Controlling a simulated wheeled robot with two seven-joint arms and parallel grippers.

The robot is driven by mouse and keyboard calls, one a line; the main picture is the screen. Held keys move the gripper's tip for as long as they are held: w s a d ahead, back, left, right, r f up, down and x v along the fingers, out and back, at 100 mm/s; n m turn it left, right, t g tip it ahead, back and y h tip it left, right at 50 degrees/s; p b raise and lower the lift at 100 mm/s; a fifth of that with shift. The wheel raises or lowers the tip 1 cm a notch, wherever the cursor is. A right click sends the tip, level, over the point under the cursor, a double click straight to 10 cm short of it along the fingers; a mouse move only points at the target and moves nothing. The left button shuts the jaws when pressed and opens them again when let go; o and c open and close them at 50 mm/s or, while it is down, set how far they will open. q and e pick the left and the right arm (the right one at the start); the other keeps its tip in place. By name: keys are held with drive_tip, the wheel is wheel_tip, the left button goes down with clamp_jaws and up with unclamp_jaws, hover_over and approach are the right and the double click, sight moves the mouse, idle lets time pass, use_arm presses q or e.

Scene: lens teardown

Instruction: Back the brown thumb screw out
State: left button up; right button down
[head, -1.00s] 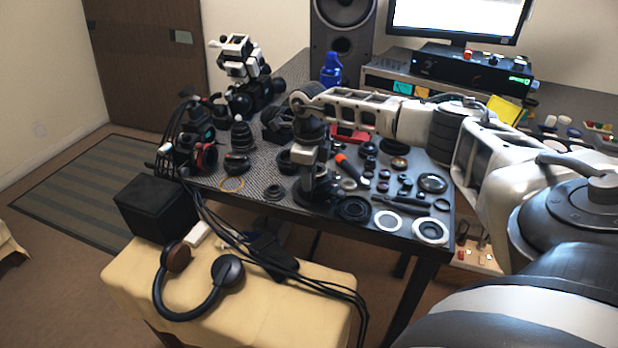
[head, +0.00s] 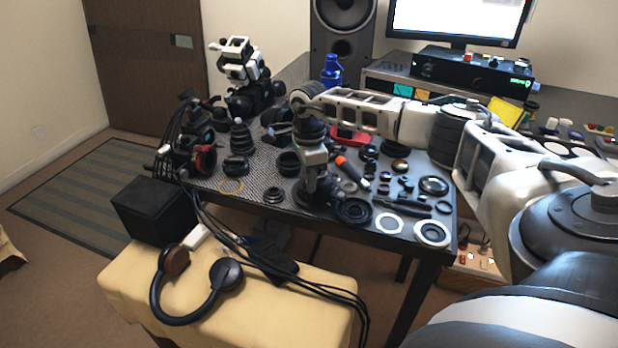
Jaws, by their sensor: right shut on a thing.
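My right gripper (head: 316,192) points straight down at the front edge of the table, over a dark round part. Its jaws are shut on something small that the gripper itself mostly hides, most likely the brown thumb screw. The screw's brown colour cannot be made out at this size. My left gripper is not in view.
Black rings (head: 354,211), white rings (head: 432,233) and small lens parts crowd the dark table (head: 380,240) to the right. An orange-handled screwdriver (head: 352,168) lies close to my right gripper. A stepped black cone (head: 241,138) stands to the left. Headphones (head: 178,300) lie on the stool in front.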

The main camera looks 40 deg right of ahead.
idle(0.3)
drive_tip(key=c, duration=1.3)
unclamp_jaws()
drive_tip(key=shift+o, duration=0.2)
wheel_tip(320, 180, up, 8)
drive_tip(key=p, duration=0.6)
drive_tip(key=shift+r+p, duration=0.1)
drive_tip(key=shift+p, duration=0.2)
drive_tip(key=shift+a, duration=0.15)
